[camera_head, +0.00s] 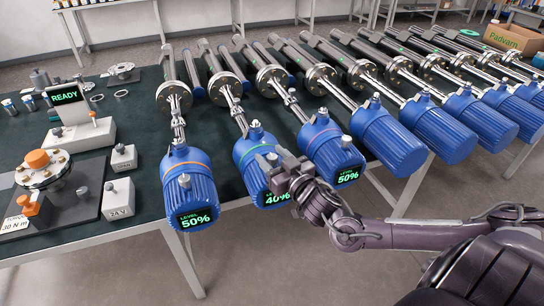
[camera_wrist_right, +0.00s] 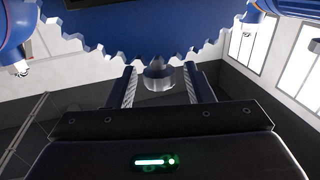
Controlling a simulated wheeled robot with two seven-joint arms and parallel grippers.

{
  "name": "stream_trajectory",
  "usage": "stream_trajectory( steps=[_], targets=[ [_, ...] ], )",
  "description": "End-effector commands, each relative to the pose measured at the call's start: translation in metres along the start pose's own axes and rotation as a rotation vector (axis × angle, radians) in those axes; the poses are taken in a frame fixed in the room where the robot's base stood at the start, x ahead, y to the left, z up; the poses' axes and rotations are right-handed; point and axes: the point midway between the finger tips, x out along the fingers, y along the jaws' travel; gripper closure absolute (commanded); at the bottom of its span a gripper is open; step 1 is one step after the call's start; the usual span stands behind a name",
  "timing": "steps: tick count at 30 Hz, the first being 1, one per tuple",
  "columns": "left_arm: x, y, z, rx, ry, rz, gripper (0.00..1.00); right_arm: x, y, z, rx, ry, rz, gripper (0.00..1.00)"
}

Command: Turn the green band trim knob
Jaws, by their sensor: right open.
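The green band transmitter (camera_head: 246,152) is a blue housing, second from the left in the row, and its display (camera_head: 277,198) reads 40%. In the right wrist view the silver knob (camera_wrist_right: 159,76) stands between the two fingers of my open right gripper (camera_wrist_right: 159,88), with a gap visible on each side. My left gripper is not in view.
Neighbouring transmitters stand close on both sides: one with an orange band (camera_head: 190,165) reading 50%, and one with a reddish band (camera_head: 325,140) also reading 50%. Several more blue housings (camera_head: 391,137) continue right. A READY display (camera_head: 64,95) and tools occupy the left of the dark bench.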

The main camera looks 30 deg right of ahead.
Motion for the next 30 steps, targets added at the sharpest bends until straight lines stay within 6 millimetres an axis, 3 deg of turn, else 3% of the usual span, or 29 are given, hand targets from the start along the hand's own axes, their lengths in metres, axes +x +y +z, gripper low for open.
stream_trajectory(
  steps=[10,20,30],
  targets=[
    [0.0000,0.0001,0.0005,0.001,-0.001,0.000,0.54,0.0038,-0.0006,0.0003,0.000,-0.001,-0.001,0.53],
    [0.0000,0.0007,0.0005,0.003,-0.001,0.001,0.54,0.0036,-0.0006,0.0002,0.000,-0.001,-0.001,0.96],
    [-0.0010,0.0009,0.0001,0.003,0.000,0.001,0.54,0.0035,-0.0010,0.0001,0.006,0.000,0.051,0.96]
  ],
)
